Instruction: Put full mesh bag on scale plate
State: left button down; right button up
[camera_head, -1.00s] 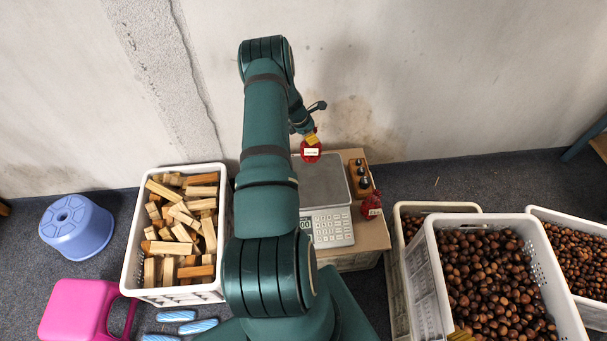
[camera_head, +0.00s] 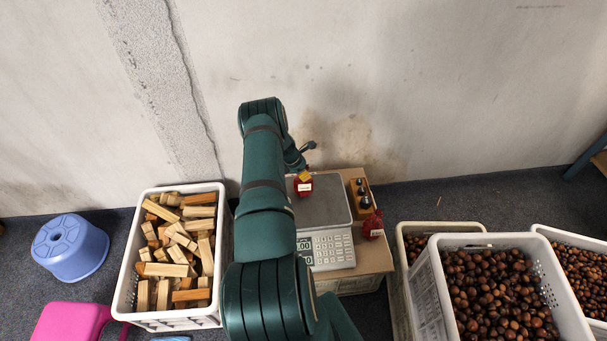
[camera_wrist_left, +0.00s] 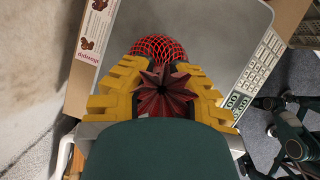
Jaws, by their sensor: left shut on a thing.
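My left gripper (camera_wrist_left: 162,95) has yellow fingers and is shut on a red mesh bag (camera_wrist_left: 158,48). The bag's gathered dark red top sits between the fingers, and its netted body shows beyond them. In the head view the bag (camera_head: 303,187) is over the left part of the grey scale plate (camera_head: 325,208). Whether it touches the plate cannot be told. The scale (camera_head: 333,250) has a keypad and display on its near side, partly behind my arm. My right gripper is not seen clearly in any view.
A second red bag (camera_head: 373,226) stands right of the scale, near a wooden block of weights (camera_head: 361,196). A crate of wood pieces (camera_head: 137,262) is on the left. Chestnut crates (camera_head: 428,262) stand on the right. A blue stool (camera_head: 70,247) and pink stool (camera_head: 68,322) are far left.

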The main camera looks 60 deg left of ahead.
pick_arm(q)
jog(key=shift+r, duration=0.15)
jog(key=shift+f, duration=0.2)
jog(key=c, duration=1.1)
grip_release()
jog(key=shift+r, duration=0.1)
jog(key=shift+r, duration=0.2)
jog(key=p+v, duration=0.3)
jog(key=v, duration=0.8)
jog(key=shift+s+r, duration=0.2)
jog(key=shift+r, duration=0.15)
